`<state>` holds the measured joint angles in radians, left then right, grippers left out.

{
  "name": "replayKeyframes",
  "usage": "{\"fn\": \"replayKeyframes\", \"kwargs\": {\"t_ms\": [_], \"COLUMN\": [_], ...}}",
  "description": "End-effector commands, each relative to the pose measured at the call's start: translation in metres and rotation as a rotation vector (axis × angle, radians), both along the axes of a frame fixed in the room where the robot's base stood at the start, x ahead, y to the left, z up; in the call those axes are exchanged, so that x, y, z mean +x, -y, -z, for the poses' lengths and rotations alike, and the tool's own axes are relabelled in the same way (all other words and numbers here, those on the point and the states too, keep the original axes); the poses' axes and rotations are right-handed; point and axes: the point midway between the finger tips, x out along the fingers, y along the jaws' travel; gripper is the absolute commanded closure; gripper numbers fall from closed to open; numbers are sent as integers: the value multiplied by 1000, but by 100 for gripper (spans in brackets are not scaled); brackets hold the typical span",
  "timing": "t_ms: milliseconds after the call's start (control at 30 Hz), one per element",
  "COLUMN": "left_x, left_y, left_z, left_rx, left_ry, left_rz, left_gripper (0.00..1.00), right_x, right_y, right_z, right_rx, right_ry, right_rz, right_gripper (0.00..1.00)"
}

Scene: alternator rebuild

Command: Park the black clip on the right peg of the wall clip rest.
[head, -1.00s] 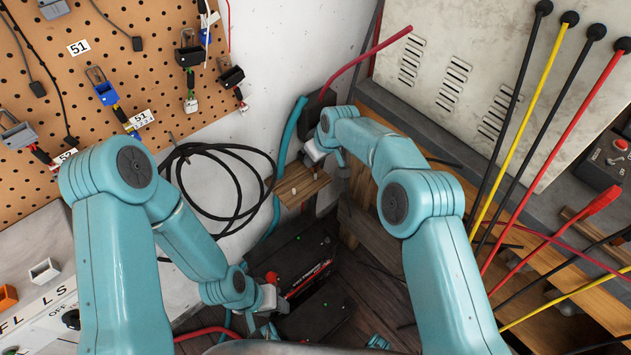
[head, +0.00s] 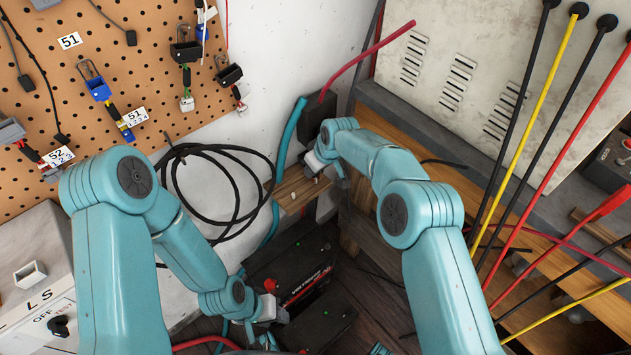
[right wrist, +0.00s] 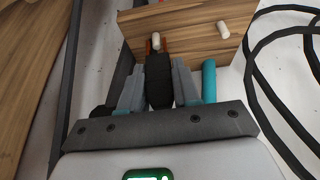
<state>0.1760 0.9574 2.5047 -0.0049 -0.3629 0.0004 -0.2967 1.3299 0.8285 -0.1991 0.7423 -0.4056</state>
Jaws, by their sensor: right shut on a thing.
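The wall clip rest is a wooden board (head: 289,199) low on the white wall, with two pale pegs. It also shows in the right wrist view (right wrist: 190,55). There one peg (right wrist: 156,41) lies straight beyond the fingers and the other peg (right wrist: 222,29) is farther right. My right gripper (right wrist: 160,88) is shut on the black clip (right wrist: 158,70), whose orange tip is close to the nearer peg; I cannot tell whether they touch. In the head view, my right gripper (head: 338,174) is at the board's right end and hides the clip. My left gripper (head: 268,338) is low, its jaws unclear.
A coiled black cable (head: 228,152) hangs on the wall left of the board. A black box with red parts (head: 295,272) stands below. A teal hose (head: 291,130) and a dark red cable (head: 367,58) run near the rest. Coloured rods (head: 535,120) stand at right.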

Motion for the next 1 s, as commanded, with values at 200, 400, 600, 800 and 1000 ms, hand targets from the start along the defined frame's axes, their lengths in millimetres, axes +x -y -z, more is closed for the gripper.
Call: {"fn": "replayKeyframes", "kwargs": {"t_ms": [200, 400, 600, 800, 1000], "left_x": [0, 0, 0, 0, 0], "left_y": [0, 0, 0, 0, 0], "left_z": [3, 3, 3, -1, -16], "left_rx": [0, 0, 0, 0, 0], "left_ry": [0, 0, 0, 0, 0], "left_rz": [0, 0, 0, 0, 0], "left_gripper": [57, 57, 57, 57, 57], "right_x": [0, 0, 0, 0, 0], "right_y": [0, 0, 0, 0, 0], "right_z": [4, 4, 4, -4, -35], "right_rx": [1, 0, 0, 0, 0], "right_ry": [1, 0, 0, 1, 1], "right_rz": [0, 0, 0, 0, 0], "right_gripper": [83, 43, 39, 39, 39]}}
